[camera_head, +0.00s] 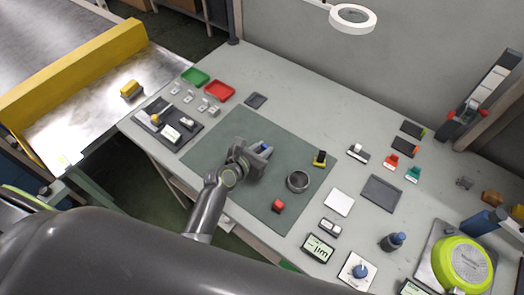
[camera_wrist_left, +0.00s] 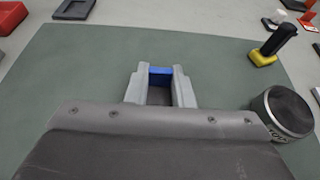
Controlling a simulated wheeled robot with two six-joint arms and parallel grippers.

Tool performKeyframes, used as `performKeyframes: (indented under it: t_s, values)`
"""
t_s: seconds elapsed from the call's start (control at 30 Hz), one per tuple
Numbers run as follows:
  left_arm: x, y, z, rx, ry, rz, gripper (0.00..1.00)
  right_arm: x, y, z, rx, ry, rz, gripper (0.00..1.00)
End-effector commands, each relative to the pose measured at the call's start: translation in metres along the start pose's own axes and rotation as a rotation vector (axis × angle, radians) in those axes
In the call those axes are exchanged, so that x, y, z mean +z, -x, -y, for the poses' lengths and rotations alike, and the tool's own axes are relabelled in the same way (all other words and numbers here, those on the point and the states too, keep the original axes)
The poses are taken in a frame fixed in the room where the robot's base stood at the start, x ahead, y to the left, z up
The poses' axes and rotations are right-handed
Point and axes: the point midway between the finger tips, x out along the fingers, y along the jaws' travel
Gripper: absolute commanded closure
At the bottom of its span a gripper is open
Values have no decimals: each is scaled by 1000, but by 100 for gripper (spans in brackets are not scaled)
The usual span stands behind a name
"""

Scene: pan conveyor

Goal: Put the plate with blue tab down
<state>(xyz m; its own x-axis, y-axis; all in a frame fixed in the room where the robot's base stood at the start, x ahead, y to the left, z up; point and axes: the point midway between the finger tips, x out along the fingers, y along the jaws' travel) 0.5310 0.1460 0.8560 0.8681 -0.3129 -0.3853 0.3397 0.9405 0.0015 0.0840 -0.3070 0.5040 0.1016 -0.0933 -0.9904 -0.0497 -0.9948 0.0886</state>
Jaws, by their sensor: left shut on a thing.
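My left gripper (camera_head: 260,153) is over the green mat (camera_head: 225,148), shut on the plate with blue tab. The blue tab (camera_head: 265,147) shows at the fingertips. In the left wrist view the blue tab (camera_wrist_left: 160,71) sits between the two grey fingers of the left gripper (camera_wrist_left: 160,82), with a dark part of the plate (camera_wrist_left: 159,96) behind it. Most of the plate is hidden by the gripper. I cannot tell whether it touches the mat. My right gripper is not in view.
Red (camera_head: 219,91) and green (camera_head: 195,77) trays and a dark tray (camera_head: 168,122) lie left. Mat around the gripper is largely clear.

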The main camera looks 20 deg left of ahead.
Motion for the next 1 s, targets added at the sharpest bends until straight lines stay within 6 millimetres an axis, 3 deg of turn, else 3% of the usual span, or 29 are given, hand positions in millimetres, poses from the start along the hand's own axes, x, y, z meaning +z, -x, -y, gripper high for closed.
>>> performKeyframes:
  t_s: [0.4,0.43,0.6,1.0]
  values:
    - [-6,-3,0,1,0,2,100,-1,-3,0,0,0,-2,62]
    - [-7,-3,0,0,0,1,78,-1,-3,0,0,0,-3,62]
    - [-6,-3,0,0,0,1,57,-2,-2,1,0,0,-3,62]
    - [-4,4,0,1,0,1,57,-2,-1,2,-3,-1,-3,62]
